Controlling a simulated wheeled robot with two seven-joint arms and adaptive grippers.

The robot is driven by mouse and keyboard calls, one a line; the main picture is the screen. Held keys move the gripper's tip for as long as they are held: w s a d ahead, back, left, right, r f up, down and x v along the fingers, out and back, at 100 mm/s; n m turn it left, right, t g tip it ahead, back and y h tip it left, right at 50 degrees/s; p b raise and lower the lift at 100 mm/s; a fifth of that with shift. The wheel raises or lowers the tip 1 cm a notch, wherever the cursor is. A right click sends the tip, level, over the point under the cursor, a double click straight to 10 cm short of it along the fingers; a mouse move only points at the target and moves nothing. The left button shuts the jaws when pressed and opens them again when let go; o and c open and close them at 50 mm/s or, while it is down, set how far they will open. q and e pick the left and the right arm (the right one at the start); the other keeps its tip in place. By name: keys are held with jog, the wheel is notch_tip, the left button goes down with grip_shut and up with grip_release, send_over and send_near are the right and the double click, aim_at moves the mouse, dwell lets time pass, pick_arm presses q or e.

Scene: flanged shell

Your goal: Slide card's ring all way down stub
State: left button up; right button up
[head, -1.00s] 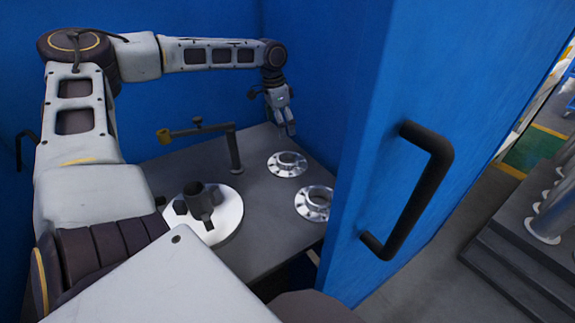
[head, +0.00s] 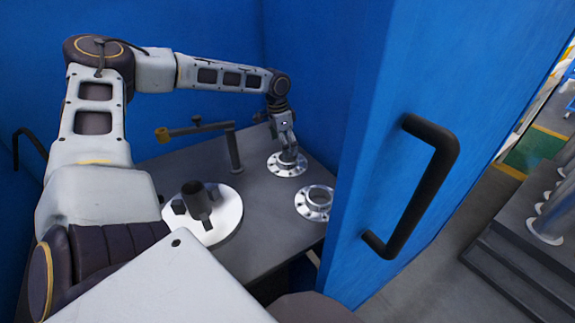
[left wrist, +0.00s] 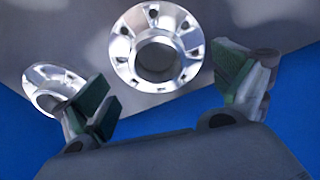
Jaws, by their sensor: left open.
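I see no card or stub in these views. A shiny flanged ring (head: 280,171) with bolt holes lies on the grey table toward the back. It also shows in the left wrist view (left wrist: 124,62), its round neck facing the camera. A second flanged ring (head: 305,207) lies nearer the front and partly shows in the left wrist view (left wrist: 40,88). My left gripper (head: 288,157) is just above the back ring. Its fingers are open, with green pads (left wrist: 167,92) spread to either side of that ring. Contact cannot be told. My right gripper is out of view.
A white round plate (head: 232,215) carries a dark cylinder fixture (head: 195,199) on the grey table (head: 262,225). A dark post with a yellow-tipped arm (head: 205,128) stands behind it. Blue walls enclose the table; a blue door with a black handle (head: 425,190) is at right.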

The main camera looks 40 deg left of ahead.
aim_at(279, 169)
pick_arm(q)
jog(key=shift+w+d+f, duration=0.1)
jog(key=shift+d+f, duration=0.1)
jog(key=shift+f, duration=0.5)
jog(key=shift+w+d+f+b, duration=0.1)
jog(key=shift+d+f+b, duration=0.1)
jog(key=shift+f, duration=0.45)
jog(key=shift+w+d+f+b, duration=0.1)
jog(key=shift+f+b, duration=0.05)
jog(key=shift+f, duration=1.05)
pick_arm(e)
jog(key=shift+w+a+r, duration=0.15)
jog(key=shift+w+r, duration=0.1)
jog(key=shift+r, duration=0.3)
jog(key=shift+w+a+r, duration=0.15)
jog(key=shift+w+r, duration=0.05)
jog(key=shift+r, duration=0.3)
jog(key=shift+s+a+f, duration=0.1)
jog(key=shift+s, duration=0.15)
pick_arm(q)
jog(key=c, duration=2.1)
jog(key=shift+w+r, duration=0.15)
grip_shut()
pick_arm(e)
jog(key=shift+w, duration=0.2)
